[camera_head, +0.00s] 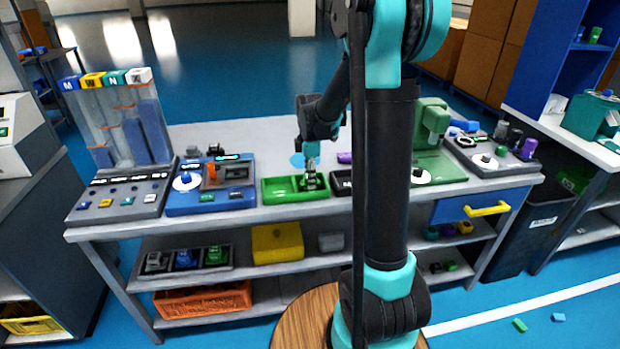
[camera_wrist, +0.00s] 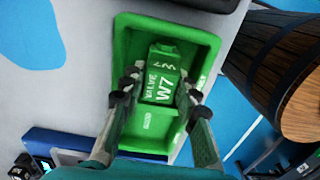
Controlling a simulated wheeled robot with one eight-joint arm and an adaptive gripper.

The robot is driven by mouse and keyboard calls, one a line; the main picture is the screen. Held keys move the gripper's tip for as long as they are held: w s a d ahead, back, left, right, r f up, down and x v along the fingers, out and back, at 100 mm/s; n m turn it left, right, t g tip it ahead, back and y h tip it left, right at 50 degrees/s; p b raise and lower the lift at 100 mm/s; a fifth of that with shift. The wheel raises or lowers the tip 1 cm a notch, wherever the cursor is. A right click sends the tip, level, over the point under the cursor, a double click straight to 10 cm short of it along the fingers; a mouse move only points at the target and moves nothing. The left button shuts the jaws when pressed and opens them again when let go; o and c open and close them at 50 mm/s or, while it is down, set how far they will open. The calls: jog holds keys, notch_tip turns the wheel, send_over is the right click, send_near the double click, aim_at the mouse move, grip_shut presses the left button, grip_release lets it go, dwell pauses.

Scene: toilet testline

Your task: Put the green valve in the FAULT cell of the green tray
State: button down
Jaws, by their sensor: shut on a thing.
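The green tray (camera_head: 279,189) lies near the front edge of the workbench, and it also shows in the wrist view (camera_wrist: 122,48). My gripper (camera_head: 312,176) points down over the tray's right part. In the wrist view my gripper (camera_wrist: 154,95) has its two fingers on either side of the green valve (camera_wrist: 162,80), marked "VALVE W7", and is shut on it. The valve is within the tray's outline; I cannot tell whether it touches the floor. A small pale label (camera_wrist: 147,121) on the tray is too blurred to read.
A blue fixture panel (camera_head: 212,199) stands left of the tray, and a dark tray (camera_head: 341,184) adjoins on the right. A green press (camera_head: 432,125) stands farther right. Grey tabletop behind the green tray is mostly clear. My arm hides part of the bench.

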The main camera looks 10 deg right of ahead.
jog(key=c, duration=1.1)
grip_release()
jog(key=shift+f, duration=0.1)
jog(key=shift+c, duration=0.2)
notch_tip(320, 180, up, 12)
jog(key=s+d+f+m+t, duration=0.2)
jog(key=s+f+m, duration=0.5)
jog(key=s+m, duration=0.2)
jog(key=s+d+f+m+t, duration=0.2)
jog(key=s+f+m, duration=0.5)
jog(key=s, duration=0.6)
jog(key=shift+f+m, duration=0.2)
jog(key=shift+m, duration=0.8)
